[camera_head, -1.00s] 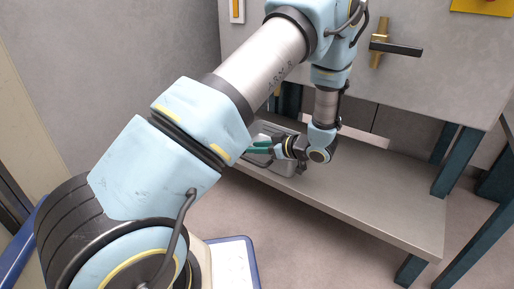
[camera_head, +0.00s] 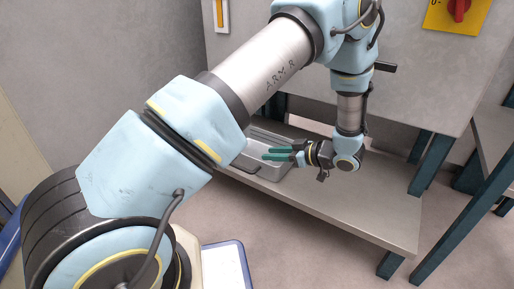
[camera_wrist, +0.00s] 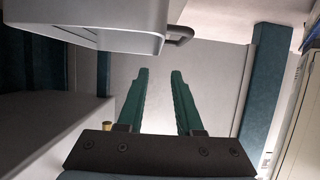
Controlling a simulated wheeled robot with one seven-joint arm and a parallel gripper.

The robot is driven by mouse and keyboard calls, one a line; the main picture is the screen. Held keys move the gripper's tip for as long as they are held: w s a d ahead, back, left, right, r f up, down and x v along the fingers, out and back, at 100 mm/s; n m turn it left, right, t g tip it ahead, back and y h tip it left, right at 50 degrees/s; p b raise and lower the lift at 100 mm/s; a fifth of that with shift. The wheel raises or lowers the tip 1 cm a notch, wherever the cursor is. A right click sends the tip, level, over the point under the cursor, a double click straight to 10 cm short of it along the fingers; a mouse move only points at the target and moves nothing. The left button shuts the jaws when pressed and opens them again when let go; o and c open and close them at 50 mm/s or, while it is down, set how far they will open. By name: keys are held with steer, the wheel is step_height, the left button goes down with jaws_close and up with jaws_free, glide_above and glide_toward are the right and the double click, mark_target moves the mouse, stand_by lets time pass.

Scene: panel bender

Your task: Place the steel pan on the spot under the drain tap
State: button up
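The steel pan (camera_head: 250,168), a grey rectangular tray with a raised rim, sits at the left end of the low shelf in the head view. In the wrist view the pan (camera_wrist: 95,38) fills the upper left, with a dark bar handle (camera_wrist: 180,34) at its end. My gripper (camera_head: 266,154) has green fingers pointing left, in front of or over the pan in the head view. In the wrist view my gripper (camera_wrist: 160,74) is open, with nothing between its fingers. A black lever (camera_head: 386,67) shows beside my arm; the tap body and the spot are hidden or not identifiable.
The grey shelf (camera_head: 375,215) is bare to the right of my gripper. Dark teal legs (camera_head: 428,170) stand at its right side, and the machine's grey panel (camera_head: 440,90) hangs above. A red switch on a yellow plate (camera_head: 458,12) is at top right.

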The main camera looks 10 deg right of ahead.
steer(key=w+a+r+m+g+h, duration=0.1)
steer(key=w+a+r+m+h, duration=0.45)
steer(key=w+r+h, duration=0.5)
steer(key=s+a+r+m+g, duration=0.1)
steer(key=s+a+m+g, duration=0.1)
steer(key=s+a, duration=0.7)
steer(key=s+a+r+m+g+y, duration=0.1)
steer(key=s+a+g, duration=0.4)
steer(key=s+a, duration=0.5)
steer(key=shift+a+r+m, duration=0.55)
steer(key=shift+a+m, duration=0.2)
steer(key=shift+a, duration=0.4)
steer(key=shift+w+r, duration=0.1)
step_height(320, 180, up, 48)
steer(key=p, duration=4.8)
